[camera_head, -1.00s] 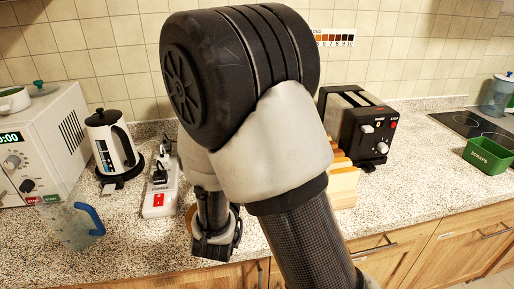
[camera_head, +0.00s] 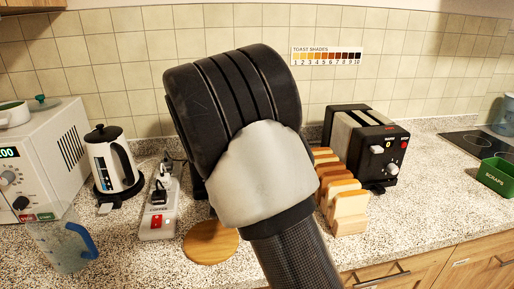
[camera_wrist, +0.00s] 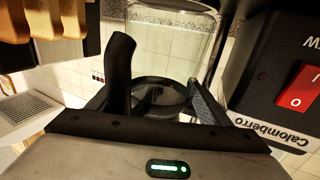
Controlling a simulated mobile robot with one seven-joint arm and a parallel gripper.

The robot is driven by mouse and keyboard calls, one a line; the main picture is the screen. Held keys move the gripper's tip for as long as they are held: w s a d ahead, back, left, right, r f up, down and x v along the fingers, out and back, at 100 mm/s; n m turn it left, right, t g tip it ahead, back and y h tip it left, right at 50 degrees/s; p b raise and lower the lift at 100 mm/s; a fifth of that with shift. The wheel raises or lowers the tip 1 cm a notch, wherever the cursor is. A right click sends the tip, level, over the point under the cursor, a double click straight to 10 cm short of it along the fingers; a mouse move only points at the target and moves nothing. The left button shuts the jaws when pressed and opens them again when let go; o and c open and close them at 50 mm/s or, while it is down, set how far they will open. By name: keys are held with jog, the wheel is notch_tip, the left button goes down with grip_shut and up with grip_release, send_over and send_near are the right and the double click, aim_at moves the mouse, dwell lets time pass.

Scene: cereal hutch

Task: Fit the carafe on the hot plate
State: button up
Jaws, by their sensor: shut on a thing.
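A clear glass carafe (camera_wrist: 172,48) with a black handle (camera_wrist: 120,62) is in front of my gripper (camera_wrist: 158,104) in the wrist view. My gripper is shut on the carafe, seemingly at its handle; the exact contact is dark. The black coffee maker (camera_wrist: 275,85), with a red switch, is close beside the carafe on the right. A dark round part lies below the glass in the picture; I cannot tell whether it is lid or hot plate. In the head view my arm hides the gripper, the carafe and most of the coffee maker.
A round wooden board (camera_head: 211,243) lies on the counter. Bread slices (camera_head: 345,200) stand in a rack by the black toaster (camera_head: 368,145). A power strip (camera_head: 159,205), a kettle (camera_head: 112,160) and a clear jug (camera_head: 65,245) are on the left. The counter's front middle is free.

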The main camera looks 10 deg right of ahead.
jog(key=x, duration=0.4)
jog(key=shift+w+f, duration=0.2)
jog(key=shift+f, duration=0.15)
jog(key=shift+s+f, duration=0.1)
jog(key=shift+f, duration=0.25)
jog(key=shift+f+b, duration=0.1)
jog(key=shift+b, duration=0.2)
jog(key=o, duration=1.4)
jog(key=v, duration=1.2)
jog(key=shift+p, duration=0.3)
jog(key=shift+s, duration=0.15)
